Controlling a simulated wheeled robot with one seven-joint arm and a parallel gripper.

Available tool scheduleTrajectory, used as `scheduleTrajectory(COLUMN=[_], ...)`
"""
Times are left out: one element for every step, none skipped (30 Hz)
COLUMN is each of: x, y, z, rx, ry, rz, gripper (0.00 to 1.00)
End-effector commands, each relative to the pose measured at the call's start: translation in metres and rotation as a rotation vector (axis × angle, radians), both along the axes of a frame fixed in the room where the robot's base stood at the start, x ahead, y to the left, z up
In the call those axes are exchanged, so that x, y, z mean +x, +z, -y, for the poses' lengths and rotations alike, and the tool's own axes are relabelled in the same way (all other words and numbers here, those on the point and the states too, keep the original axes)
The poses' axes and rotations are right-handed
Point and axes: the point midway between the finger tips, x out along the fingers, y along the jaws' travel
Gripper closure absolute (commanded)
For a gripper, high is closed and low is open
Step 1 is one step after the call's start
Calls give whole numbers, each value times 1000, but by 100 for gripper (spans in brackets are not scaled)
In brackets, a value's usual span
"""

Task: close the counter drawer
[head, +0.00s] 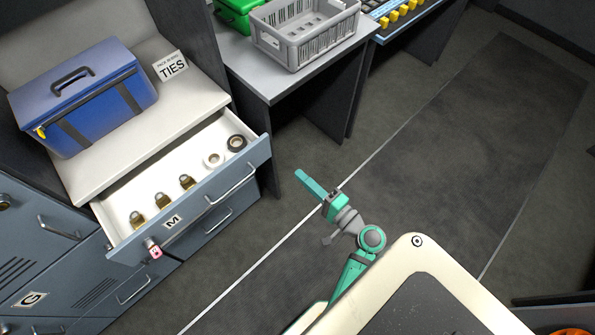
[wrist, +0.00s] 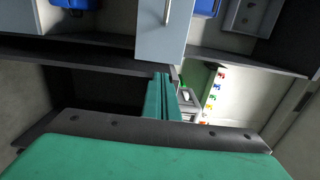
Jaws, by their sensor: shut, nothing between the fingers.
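The counter drawer (head: 193,227), marked M, stands pulled out from under the white counter in the head view. Inside it lie several brass padlocks (head: 162,201) and two rolls of tape (head: 225,150), one white and one black. It has a silver bar handle (head: 232,184) on its blue-grey front. A small pink tag (head: 155,252) hangs at the front's left end. My gripper (head: 300,177) is shut and empty, in the air to the right of the drawer front and apart from it. In the wrist view my green fingers (wrist: 161,97) are together; the drawer does not show clearly there.
A blue cooler box (head: 84,97) and a TIES sign (head: 171,66) stand on the counter (head: 95,175). A desk (head: 290,85) with a grey crate (head: 305,32) stands behind. A closed drawer (head: 215,230) lies below. The floor beside my gripper is clear.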

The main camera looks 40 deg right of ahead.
Motion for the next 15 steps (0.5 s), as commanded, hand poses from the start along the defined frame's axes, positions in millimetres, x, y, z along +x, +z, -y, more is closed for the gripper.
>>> scheduleTrajectory(x=[9,14,22,28,33,41,47,52,60,65,71,78,83,88,94], y=[1,1,1,1,1,0,0,0,1,1,0,0,0,0,0], z=[-1,-1,-1,-1,-2,-2,-2,-2,-2,-3,-3,-3,-3,-3,-4], rx=[-1,-2,-2,-2,-2,-2,-2,-3,-3,-3,-3,-3,-3,-3,-2], ry=[3,2,3,2,2,3,1,3,2,2,2,1,2,2,1], rz=[1,0,0,1,0,0,-1,-1,0,0,-1,-1,-1,-2,-1], gripper=[100,100,100,100,100,100,100,100,100,100,100,100,100,100,100])
